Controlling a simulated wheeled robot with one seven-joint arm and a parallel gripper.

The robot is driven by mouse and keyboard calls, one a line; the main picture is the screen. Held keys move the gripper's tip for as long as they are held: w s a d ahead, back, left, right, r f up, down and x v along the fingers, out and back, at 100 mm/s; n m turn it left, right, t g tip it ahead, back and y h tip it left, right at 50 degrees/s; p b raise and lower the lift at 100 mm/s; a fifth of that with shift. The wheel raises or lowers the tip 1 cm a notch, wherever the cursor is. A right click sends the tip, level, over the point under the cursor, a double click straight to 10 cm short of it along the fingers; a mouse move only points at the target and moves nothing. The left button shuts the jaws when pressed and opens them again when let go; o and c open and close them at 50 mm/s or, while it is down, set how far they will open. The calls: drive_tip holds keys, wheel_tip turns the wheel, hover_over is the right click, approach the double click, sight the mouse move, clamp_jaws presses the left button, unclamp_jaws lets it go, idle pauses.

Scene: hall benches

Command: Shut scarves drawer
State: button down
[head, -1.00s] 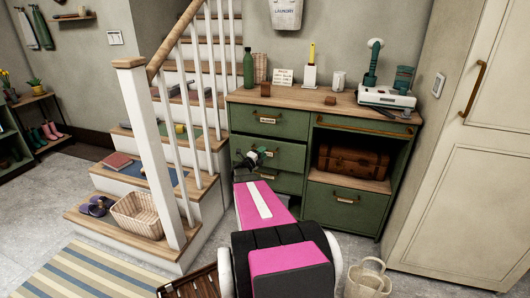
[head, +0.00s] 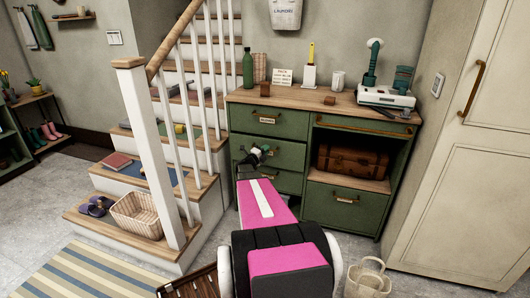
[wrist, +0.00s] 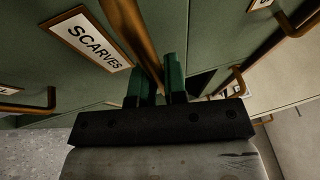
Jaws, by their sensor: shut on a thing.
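The scarves drawer (head: 288,153) is the green middle drawer in the left stack of the cabinet, as far as I can tell. Its front looks about level with the drawers around it in the head view; a small gap cannot be ruled out. In the wrist view its SCARVES label (wrist: 86,38) lies beside a brass bar handle (wrist: 132,25). My gripper (head: 258,151) is at the drawer's front. In the wrist view my gripper (wrist: 158,78) has its two green fingers on either side of the handle, shut on it. My gripper hides the handle in the head view.
The cabinet top (head: 300,98) holds a green bottle (head: 247,68), a mug (head: 338,80) and a white machine (head: 385,96). The staircase post (head: 150,155) stands left of my arm. A pale basket (head: 368,278) is on the floor at the right.

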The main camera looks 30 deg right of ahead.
drive_tip(key=shift+w+d, duration=1.05)
drive_tip(key=shift+d, duration=0.05)
drive_tip(key=c, duration=1.2)
unclamp_jaws()
drive_tip(key=shift+d, duration=0.1)
drive_tip(key=v, duration=1.1)
drive_tip(key=shift+w, duration=0.1)
